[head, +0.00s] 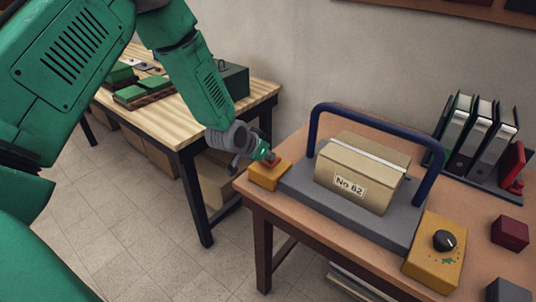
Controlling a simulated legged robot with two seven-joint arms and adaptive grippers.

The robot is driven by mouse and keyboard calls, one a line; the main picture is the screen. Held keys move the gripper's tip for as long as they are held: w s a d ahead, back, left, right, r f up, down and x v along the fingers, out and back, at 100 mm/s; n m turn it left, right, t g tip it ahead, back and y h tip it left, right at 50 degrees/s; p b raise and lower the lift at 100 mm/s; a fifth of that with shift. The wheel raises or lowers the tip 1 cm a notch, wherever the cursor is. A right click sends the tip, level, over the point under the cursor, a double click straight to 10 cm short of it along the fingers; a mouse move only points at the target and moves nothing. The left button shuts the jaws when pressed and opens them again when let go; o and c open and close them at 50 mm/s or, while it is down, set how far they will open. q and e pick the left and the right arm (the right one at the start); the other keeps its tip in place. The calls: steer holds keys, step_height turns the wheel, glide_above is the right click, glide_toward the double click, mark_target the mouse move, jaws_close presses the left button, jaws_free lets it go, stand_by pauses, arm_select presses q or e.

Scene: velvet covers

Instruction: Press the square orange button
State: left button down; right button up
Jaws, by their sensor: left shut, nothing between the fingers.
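A small yellow-orange box (263,177) sits at the left corner of the brown table. A red-orange button (272,161) shows on its top, partly hidden by my gripper; its square shape is hard to make out. My left gripper (266,154) reaches down from the upper left, shut and empty, with its fingertips right at the button. I cannot tell whether they touch it or whether the button is pushed down. My right gripper is out of view.
A grey platform (300,187) with a blue arch bar (312,135) and a cardboard box (362,170) stands just right. A wooden workbench (165,118) stands behind left.

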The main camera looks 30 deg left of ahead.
arm_select(q)
steer(key=shift+s+d+f+b, duration=0.1)
steer(key=shift+d+f+b, duration=0.15)
steer(key=shift+f, duration=0.35)
steer(key=shift+d+f+b, duration=0.1)
steer(key=shift+f+b, duration=0.2)
steer(key=shift+f, duration=0.25)
steer(key=shift+s, duration=0.15)
steer(key=shift+f, duration=0.15)
steer(key=shift+a+r+p, duration=0.1)
steer(key=shift+r+p, duration=0.1)
steer(key=shift+p, duration=0.1)
steer(key=r+p, duration=0.1)
steer(key=r, duration=0.1)
steer(key=w+r+p, duration=0.1)
steer(key=r+p, duration=0.1)
steer(key=shift+r, duration=0.2)
steer(key=v, duration=1)
